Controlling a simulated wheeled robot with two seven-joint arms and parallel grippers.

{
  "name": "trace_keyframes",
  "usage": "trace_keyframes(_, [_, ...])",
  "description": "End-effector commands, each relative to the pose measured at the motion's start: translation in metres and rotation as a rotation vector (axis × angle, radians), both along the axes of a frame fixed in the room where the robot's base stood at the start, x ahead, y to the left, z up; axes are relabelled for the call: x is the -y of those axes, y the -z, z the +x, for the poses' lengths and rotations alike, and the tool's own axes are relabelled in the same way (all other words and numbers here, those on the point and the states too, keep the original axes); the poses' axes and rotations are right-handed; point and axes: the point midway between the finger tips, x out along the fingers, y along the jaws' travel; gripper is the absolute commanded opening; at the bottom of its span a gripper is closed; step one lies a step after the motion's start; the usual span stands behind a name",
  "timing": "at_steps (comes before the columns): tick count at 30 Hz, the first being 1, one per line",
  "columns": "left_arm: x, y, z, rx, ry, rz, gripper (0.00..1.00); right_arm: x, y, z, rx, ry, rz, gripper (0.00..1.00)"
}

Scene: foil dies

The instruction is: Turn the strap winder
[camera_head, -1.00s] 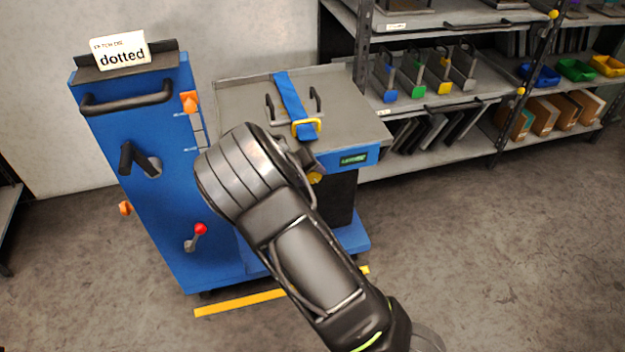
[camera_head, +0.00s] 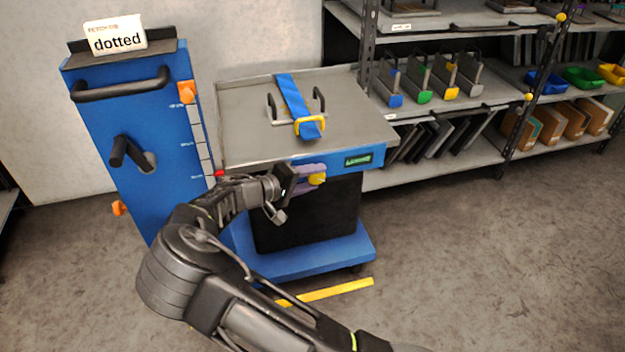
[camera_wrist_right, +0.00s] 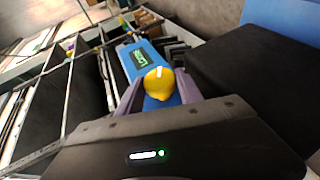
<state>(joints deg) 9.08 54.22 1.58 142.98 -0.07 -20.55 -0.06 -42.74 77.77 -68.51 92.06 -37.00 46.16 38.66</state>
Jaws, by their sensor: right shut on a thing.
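The strap winder, a yellow knob (camera_head: 317,180) with a white mark, sits on the front blue edge of the cart (camera_head: 372,158), below the grey top. My right gripper (camera_head: 310,174) reaches it from the left; its purple fingers stand on either side of the knob and are shut on it. The right wrist view shows the yellow knob (camera_wrist_right: 159,82) between the two fingers. A blue strap (camera_head: 293,98) lies over the cart top and runs through a yellow buckle (camera_head: 312,121). My left gripper is not in view.
A blue panel (camera_head: 125,120) with a black crank, orange knobs and a "dotted" sign (camera_head: 117,37) stands left of the knob. A rack (camera_head: 440,107) with several colour-marked holders and bins stands at right. The floor at front right is clear.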

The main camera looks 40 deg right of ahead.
Motion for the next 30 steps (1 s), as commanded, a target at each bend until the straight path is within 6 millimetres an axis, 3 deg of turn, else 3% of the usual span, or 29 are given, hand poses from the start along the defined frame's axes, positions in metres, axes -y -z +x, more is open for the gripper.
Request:
trace_keyframes(9, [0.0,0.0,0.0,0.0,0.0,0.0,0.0,0.001,0.0,-0.001,-0.004,0.002,-0.002,0.03])
trace_keyframes(10, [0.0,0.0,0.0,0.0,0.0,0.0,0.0,0.001,0.0,-0.001,-0.004,0.002,-0.002,0.45])
trace_keyframes(17, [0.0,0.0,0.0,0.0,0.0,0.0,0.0,0.001,0.0,-0.001,-0.003,0.001,-0.001,0.63])
trace_keyframes(26, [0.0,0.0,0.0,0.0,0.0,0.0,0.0,-0.001,0.0,-0.001,-0.002,0.0,0.0,0.64])
trace_keyframes(30, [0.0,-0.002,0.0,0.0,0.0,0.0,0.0,-0.012,-0.005,-0.001,-0.001,-0.001,0.0,0.64])
